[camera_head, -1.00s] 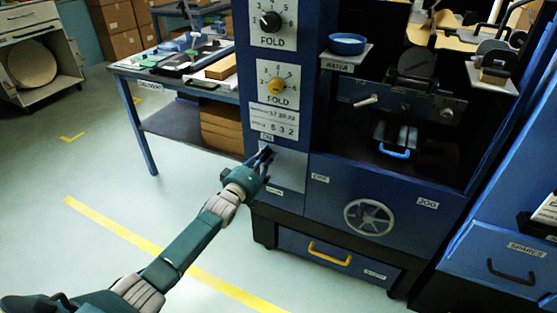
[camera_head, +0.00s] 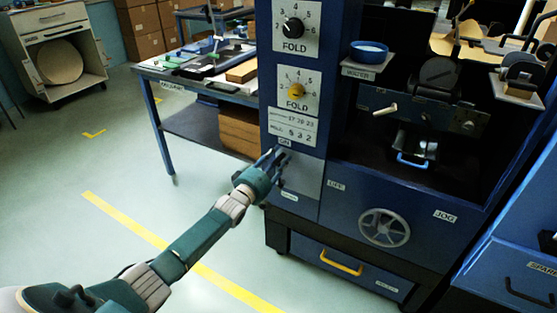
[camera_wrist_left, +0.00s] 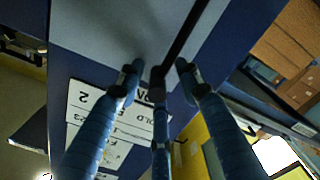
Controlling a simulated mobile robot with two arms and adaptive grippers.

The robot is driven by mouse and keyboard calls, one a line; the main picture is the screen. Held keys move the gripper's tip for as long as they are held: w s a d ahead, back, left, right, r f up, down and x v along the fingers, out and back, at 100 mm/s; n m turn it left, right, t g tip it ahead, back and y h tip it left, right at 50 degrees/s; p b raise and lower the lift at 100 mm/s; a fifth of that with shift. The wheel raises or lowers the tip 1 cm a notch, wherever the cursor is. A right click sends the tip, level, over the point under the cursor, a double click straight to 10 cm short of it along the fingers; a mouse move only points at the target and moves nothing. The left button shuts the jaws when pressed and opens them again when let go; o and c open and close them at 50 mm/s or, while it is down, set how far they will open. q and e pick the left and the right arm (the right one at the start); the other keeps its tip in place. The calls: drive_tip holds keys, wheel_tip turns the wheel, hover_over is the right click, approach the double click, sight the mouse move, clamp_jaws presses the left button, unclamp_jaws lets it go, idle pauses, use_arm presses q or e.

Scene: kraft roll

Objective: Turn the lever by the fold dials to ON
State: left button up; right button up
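The two fold dials, a black-knobbed one (camera_head: 293,28) and a yellow-knobbed one (camera_head: 296,91), sit on the blue column. Below them is a grey plate (camera_head: 303,178) with an ON label (camera_head: 285,141) at its top. My left gripper (camera_head: 279,160) is at this plate, just below the ON label. In the left wrist view, a dark bar that looks like the lever (camera_wrist_left: 184,35) runs across the plate, its end near the label. The fingertips (camera_wrist_left: 158,68) are spread on either side of it; contact cannot be told. In the head view the gripper mostly hides the lever. My right gripper is out of view.
A handwheel (camera_head: 384,227) and a yellow-handled drawer (camera_head: 342,262) are to the right on the blue machine. A workbench (camera_head: 190,85) with tools stands behind at left. The floor (camera_head: 90,230) left of the machine is clear, with yellow lines.

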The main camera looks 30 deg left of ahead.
use_arm(q)
drive_tip(key=shift+s, duration=0.1)
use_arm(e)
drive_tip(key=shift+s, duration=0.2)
use_arm(q)
drive_tip(key=shift+s+f, duration=0.15)
drive_tip(key=shift+s, duration=0.15)
drive_tip(key=s, duration=1.1)
drive_tip(key=shift+s+a, duration=0.15)
drive_tip(key=shift+a, duration=0.05)
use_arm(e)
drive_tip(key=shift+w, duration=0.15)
